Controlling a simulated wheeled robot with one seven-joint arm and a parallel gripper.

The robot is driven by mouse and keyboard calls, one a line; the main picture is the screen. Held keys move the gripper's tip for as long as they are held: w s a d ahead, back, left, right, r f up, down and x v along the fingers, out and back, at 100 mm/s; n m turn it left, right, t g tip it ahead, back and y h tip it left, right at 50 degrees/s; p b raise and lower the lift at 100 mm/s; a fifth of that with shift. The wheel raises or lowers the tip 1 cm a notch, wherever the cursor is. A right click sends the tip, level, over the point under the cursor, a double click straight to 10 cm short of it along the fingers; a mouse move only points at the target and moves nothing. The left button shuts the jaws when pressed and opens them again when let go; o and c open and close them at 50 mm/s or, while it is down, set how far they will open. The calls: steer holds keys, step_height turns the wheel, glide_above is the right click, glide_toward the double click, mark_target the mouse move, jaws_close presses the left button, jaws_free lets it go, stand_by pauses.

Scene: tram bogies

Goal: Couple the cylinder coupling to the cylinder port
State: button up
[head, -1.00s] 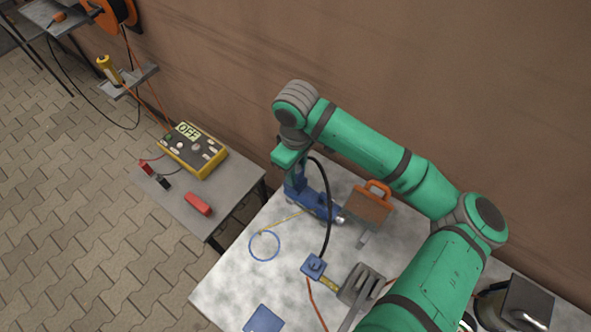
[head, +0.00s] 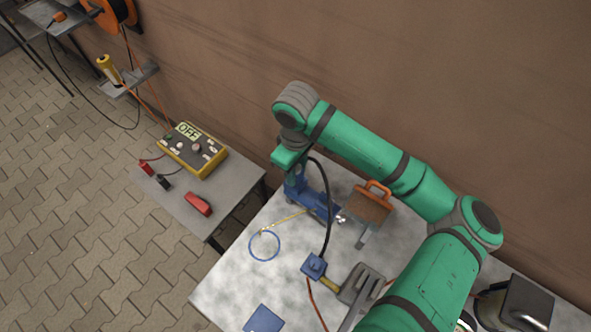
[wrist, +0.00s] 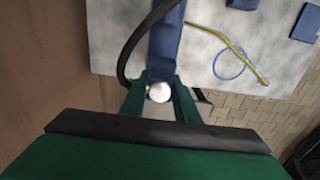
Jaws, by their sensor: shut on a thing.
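My gripper (head: 291,160) is above the back left of the pale table, over one end of a long blue cylinder body (head: 318,207). In the wrist view my gripper (wrist: 159,98) is shut on a round silver piece, which appears to be the cylinder coupling (wrist: 159,92). A black hose (head: 328,200) runs from the gripper to a blue block (head: 314,265) on the table. In the wrist view the blue body (wrist: 166,40) extends away just beyond the fingertips. The port is hidden, and I cannot tell whether the coupling touches it.
An orange-handled tool (head: 368,205) lies right of the cylinder. A blue ring with a yellow strip (head: 264,245) lies on the table (head: 225,290). A yellow meter reading OFF (head: 192,150) stands on the side table. The brown wall (head: 430,90) is close behind my arm.

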steer(key=shift+f, duration=0.35)
steer(key=o, duration=1.1)
step_height(320, 180, up, 11)
steer(key=shift+f, duration=0.1)
